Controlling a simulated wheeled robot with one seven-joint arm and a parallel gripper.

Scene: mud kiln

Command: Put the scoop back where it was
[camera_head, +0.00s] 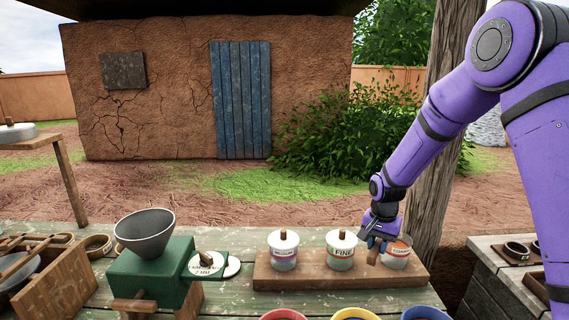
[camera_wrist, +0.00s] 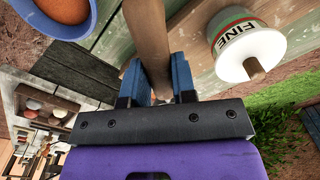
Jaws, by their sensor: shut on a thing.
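A wooden board (camera_head: 305,282) carries the canisters, including another lidded one (camera_head: 283,250). Several coloured bowls, one blue-rimmed (camera_head: 425,314), line the front edge. A green grinder (camera_head: 150,270) and a wooden crate (camera_head: 60,290) stand left. A wooden post (camera_head: 432,190) rises behind my arm.

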